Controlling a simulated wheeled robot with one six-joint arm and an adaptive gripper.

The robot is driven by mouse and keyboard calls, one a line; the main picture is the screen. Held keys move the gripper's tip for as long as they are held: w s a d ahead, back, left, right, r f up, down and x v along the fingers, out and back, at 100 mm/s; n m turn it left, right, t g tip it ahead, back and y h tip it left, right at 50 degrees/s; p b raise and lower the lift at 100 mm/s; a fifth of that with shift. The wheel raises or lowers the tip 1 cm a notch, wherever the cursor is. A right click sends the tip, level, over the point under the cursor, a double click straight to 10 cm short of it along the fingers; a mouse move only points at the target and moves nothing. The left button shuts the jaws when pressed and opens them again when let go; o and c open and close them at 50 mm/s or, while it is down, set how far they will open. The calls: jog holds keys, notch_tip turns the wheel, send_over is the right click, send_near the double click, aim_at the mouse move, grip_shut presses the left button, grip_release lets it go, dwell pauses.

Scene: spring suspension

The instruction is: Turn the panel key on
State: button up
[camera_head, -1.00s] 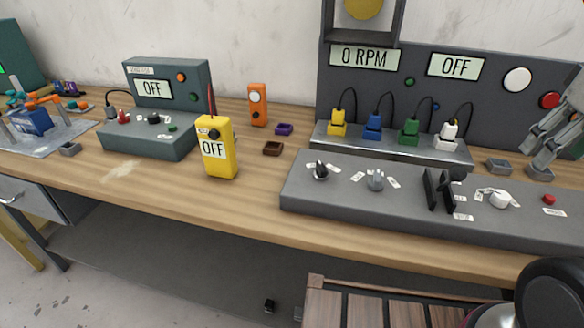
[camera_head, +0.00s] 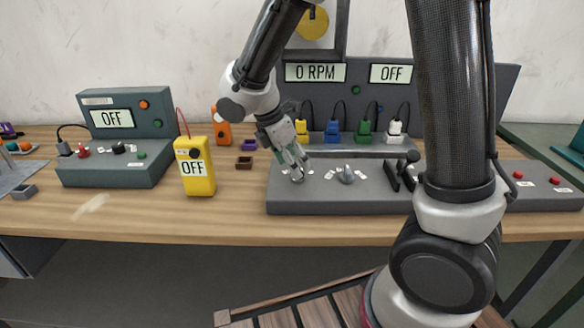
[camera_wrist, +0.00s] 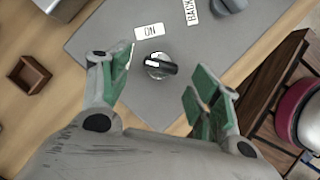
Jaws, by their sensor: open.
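The panel key, a dark rotary knob with a silver ring (camera_wrist: 160,66), sits on the grey control panel (camera_head: 320,203) at its left end. A white "ON" label (camera_wrist: 149,31) lies beside it in the wrist view. The knob's bar lies at a slant, and its light mark does not point straight at the label. My gripper (camera_head: 296,172) is over this end of the panel. In the wrist view my gripper (camera_wrist: 161,84) is open, with one green-padded finger on each side of the knob and a gap around it. In the head view the fingers largely hide the knob.
A grey knob (camera_head: 345,174) and a black lever (camera_head: 397,177) stand farther right on the panel. Coloured plugs (camera_head: 332,131) stand behind it. The display (camera_head: 391,73) reads OFF. A yellow meter (camera_head: 195,167) and a small brown tray (camera_wrist: 30,77) are to the left.

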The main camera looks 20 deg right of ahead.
jog(key=shift+x, duration=1.25)
jog(key=shift+d, duration=0.1)
jog(key=shift+c, duration=0.5)
jog(key=shift+r, duration=0.1)
jog(key=c, duration=0.9)
jog(key=shift+c, duration=0.2)
jog(key=shift+m, duration=0.4)
jog(key=m+g, duration=0.2)
jog(key=m, duration=0.2)
jog(key=shift+w+m, duration=0.2)
jog(key=shift+m, duration=0.2)
jog(key=m+g, duration=0.1)
jog(key=m, duration=0.2)
jog(key=m+g+y, duration=0.1)
jog(key=m, duration=0.2)
jog(key=shift+w+d, duration=0.15)
jog(key=shift+m+y, duration=0.3)
